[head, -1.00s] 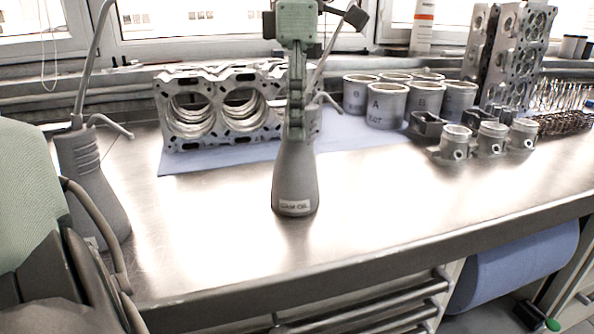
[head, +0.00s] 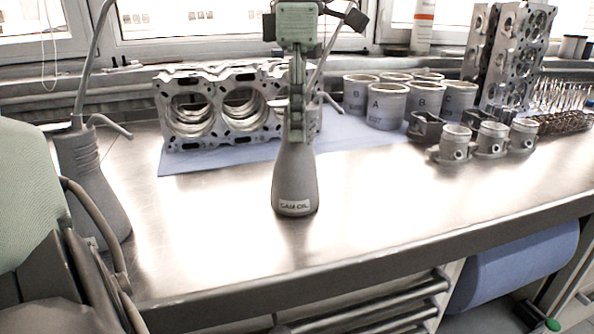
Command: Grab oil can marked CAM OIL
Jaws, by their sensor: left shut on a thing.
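The grey oil can (head: 294,185) labelled CAM OIL stands upright on the metal workbench, near its front edge in the middle of the head view. My left gripper (head: 297,130) is upright above it, pointing down, and is shut on the upper part of the can. The gripper hides much of the can's neck; part of the thin spout shows behind it. The can's base appears to rest on the bench. My right gripper is not in view.
Another grey oil can (head: 92,185) stands at left. An engine block (head: 215,110) lies on a blue mat (head: 195,162) behind the held can. Several cylinder liners (head: 387,105) and small metal parts (head: 490,140) stand at right. The bench front is clear right of the held can.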

